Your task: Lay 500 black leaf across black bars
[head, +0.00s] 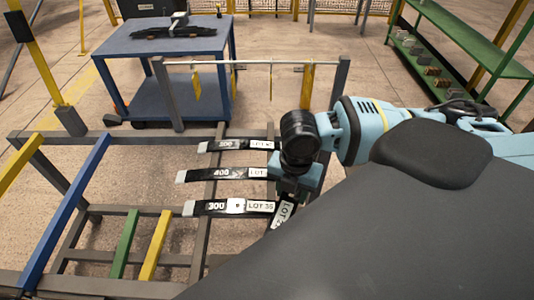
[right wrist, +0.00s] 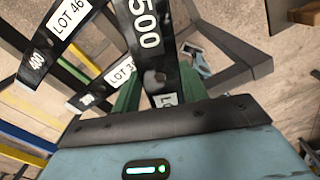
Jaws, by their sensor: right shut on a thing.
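My right gripper (head: 289,184) is shut on the black 500 leaf. Three black leaves lie side by side across the dark bars (head: 208,190): a top one (head: 236,145), the 400 leaf (head: 222,174) and the 300 leaf (head: 222,207). The gripper hides some of their right ends. My left gripper is not in view.
Blue (head: 75,205), green (head: 124,243) and yellow (head: 156,245) bars lie left of the leaves. A rail with hanging yellow tags (head: 196,86) stands behind. A blue cart (head: 160,40) is at the back left, green shelves (head: 470,45) at the right.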

